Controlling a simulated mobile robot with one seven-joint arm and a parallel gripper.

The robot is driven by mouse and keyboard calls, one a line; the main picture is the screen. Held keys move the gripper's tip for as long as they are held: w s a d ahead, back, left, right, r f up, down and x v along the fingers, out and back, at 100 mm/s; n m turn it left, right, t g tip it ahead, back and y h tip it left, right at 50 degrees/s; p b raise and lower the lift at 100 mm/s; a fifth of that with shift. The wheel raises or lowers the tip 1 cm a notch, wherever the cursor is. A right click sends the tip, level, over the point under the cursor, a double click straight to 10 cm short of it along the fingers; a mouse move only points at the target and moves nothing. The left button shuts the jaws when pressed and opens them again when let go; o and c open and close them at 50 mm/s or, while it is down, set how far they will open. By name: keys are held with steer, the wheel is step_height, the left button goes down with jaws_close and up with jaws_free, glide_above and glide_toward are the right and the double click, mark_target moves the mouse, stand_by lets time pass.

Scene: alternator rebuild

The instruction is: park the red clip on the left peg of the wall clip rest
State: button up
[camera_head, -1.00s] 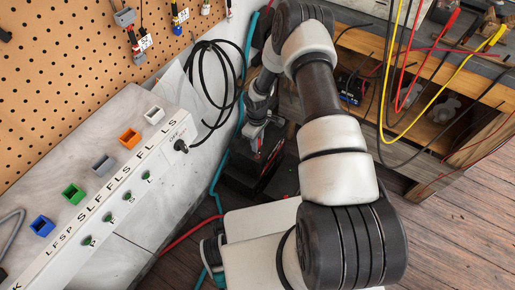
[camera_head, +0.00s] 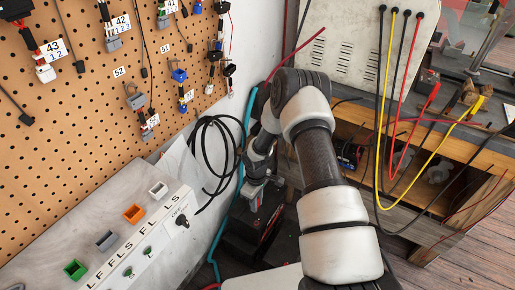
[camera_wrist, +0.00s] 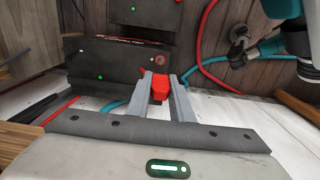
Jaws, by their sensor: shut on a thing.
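In the wrist view my gripper (camera_wrist: 160,75) has its two grey fingers closed on the sides of a small red clip (camera_wrist: 160,90). A dark box with lights stands just beyond the fingertips, and I cannot tell whether the clip touches it. In the head view the end of my arm points down beside the white wall, and the held clip cannot be made out there. Another red clip (camera_head: 434,93) hangs on a red lead at the right, over the bench. I cannot make out the wall clip rest or its left peg in either view.
A pegboard (camera_head: 75,105) with labelled connectors fills the left. A pale panel (camera_head: 100,232) with coloured sockets stands below it. Black cable loops (camera_head: 215,150) and a teal hose (camera_head: 240,170) hang near my arm. Leads, including a yellow one (camera_head: 445,135), hang before the wooden bench at right.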

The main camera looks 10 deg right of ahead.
step_height(320, 180, up, 20)
steer(key=p, duration=1.1)
steer(key=w+d+f+n+b, duration=0.1)
steer(key=w+d+n+b, duration=0.2)
steer(key=w+b, duration=0.6)
steer(key=w+d+n+b, duration=0.25)
steer(key=w+b, duration=0.35)
steer(key=w, duration=0.5)
steer(key=shift+n, duration=0.25)
steer(key=f+b, duration=0.1)
steer(key=f, duration=0.1)
steer(key=f+b, duration=0.1)
steer(key=f, duration=0.1)
steer(key=shift+w+a+f, duration=0.1)
steer(key=shift+w+f, duration=0.1)
steer(key=shift+f, duration=0.3)
steer(key=shift+f, duration=0.15)
steer(key=shift+f, duration=1.05)
steer(key=o, duration=0.8)
